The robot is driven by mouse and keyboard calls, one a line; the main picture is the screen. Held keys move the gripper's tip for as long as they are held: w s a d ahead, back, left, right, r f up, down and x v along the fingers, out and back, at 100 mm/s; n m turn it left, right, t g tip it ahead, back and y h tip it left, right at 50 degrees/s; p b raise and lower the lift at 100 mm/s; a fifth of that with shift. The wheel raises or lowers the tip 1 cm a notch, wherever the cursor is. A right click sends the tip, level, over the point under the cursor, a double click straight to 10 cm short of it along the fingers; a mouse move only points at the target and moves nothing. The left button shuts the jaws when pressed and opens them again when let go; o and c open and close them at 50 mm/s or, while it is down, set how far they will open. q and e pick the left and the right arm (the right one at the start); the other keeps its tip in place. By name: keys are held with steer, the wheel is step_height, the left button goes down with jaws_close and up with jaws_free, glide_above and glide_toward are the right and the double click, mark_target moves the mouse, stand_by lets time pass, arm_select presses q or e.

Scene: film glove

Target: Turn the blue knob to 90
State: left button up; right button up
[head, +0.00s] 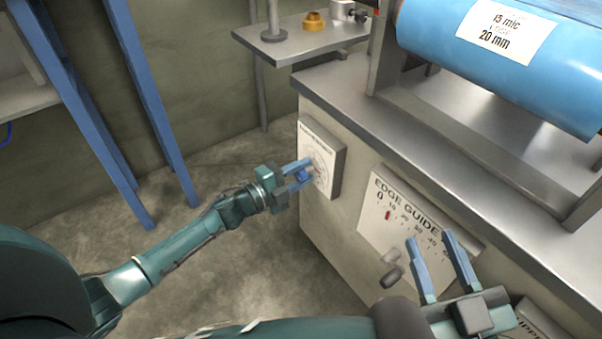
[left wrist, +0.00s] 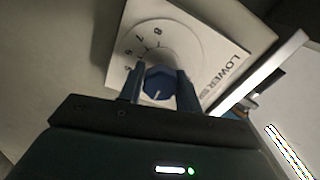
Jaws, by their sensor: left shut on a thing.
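The blue knob (head: 303,175) sits on a white dial panel (head: 322,152) on the side of the machine. My left gripper (head: 300,172) is shut on the knob, one finger on each side. In the left wrist view the knob (left wrist: 158,86) is faceted, with a short white line on its face. The fingers flank it there. A round scale with digits such as 7 and 8 surrounds it, and the panel lettering begins "LOWER". The knob's exact reading is not legible. My right gripper (head: 430,238) is open and empty in front of the edge guide panel.
The "EDGE GUIDE" panel (head: 405,212) has a red marker near 10 and a grey handle (head: 391,274) below it. Blue posts (head: 155,90) stand at the left. A small shelf (head: 300,42) holds a yellow part.

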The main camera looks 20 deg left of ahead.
stand_by(0.4)
arm_select(q)
steer(key=o, duration=1)
steer(key=shift+c, duration=0.2)
steer(key=p+v, duration=0.3)
steer(key=v, duration=1)
